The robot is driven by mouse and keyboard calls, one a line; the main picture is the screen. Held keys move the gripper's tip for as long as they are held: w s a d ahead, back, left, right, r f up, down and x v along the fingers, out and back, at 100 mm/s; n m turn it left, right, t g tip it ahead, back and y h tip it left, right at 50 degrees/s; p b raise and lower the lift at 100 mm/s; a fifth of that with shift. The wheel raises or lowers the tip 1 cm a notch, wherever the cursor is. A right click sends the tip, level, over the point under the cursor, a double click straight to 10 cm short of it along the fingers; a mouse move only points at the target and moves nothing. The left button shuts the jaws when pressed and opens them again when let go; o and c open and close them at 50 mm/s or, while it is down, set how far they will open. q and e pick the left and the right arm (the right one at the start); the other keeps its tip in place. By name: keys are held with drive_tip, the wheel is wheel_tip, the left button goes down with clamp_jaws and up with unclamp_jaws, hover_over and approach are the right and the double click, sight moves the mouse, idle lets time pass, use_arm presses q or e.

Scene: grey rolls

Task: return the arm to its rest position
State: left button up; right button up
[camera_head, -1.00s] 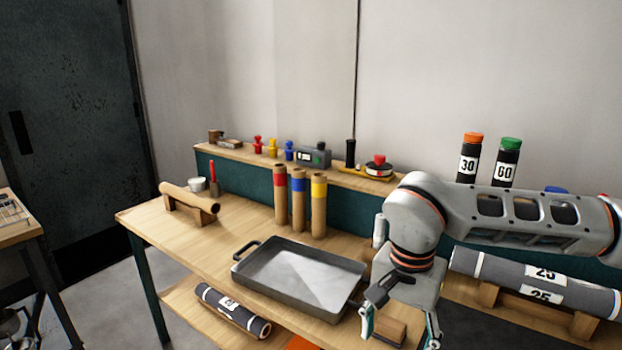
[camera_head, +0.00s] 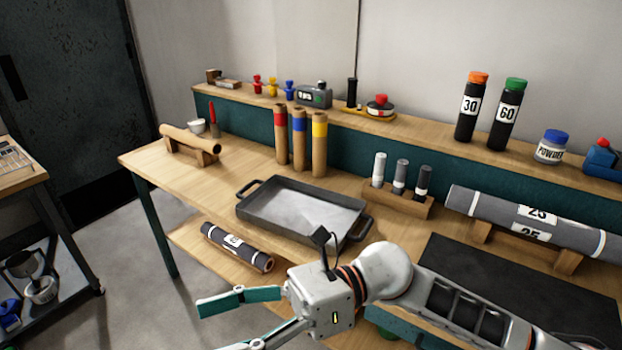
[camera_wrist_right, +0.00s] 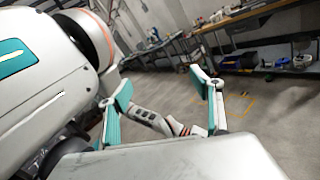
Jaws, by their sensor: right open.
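My right gripper (camera_head: 224,326) is in the lower middle of the head view, in front of the bench's front edge. Its teal-padded fingers are apart with nothing between them. In the right wrist view the gripper (camera_wrist_right: 162,88) is also open and empty, with grey floor beyond it. Its arm comes in from the lower right. A grey arm link with dark slots, likely of my left arm, shows between the fingers in the wrist view. My left gripper cannot be made out.
A workbench carries a grey metal tray (camera_head: 300,232), a wooden block with several small cylinders (camera_head: 398,202), a labelled grey roll (camera_head: 530,217) and upright brown tubes (camera_head: 298,142). A dark roll (camera_head: 237,246) lies on the lower shelf. Open floor (camera_head: 140,295) lies at the left.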

drive_tip(key=w+d+r+m+t+y, duration=0.1)
drive_tip(key=w+d+m+t+y, duration=0.15)
drive_tip(key=w+m+t, duration=0.5)
drive_tip(key=w+d+m+t+y, duration=0.1)
drive_tip(key=w+m+t+y, duration=0.3)
drive_tip(key=m, duration=0.6)
drive_tip(key=w+d+f+m+t+h, duration=0.2)
drive_tip(key=d+f+m+t+h, duration=0.45)
drive_tip(key=m, duration=0.35)
drive_tip(key=w+d+f+m+t+h, duration=0.3)
drive_tip(key=d+f+m+t+h, duration=0.3)
drive_tip(key=m, duration=0.3)
drive_tip(key=s+d+f+m+g+h, duration=0.2)
drive_tip(key=s+d+f+m, duration=0.2)
drive_tip(key=f, duration=0.5)
drive_tip(key=s+d+f+m+g+h, duration=0.2)
drive_tip(key=s+d+f+m, duration=0.3)
drive_tip(key=f, duration=0.5)
drive_tip(key=s+d+f+m+g+h, duration=0.2)
drive_tip(key=s+d+f+m+h, duration=0.2)
drive_tip(key=f, duration=0.6)
drive_tip(key=s+d+m, duration=0.1)
drive_tip(key=s+d, duration=0.1)
drive_tip(key=s, duration=0.1)
drive_tip(key=shift+d+p, duration=0.4)
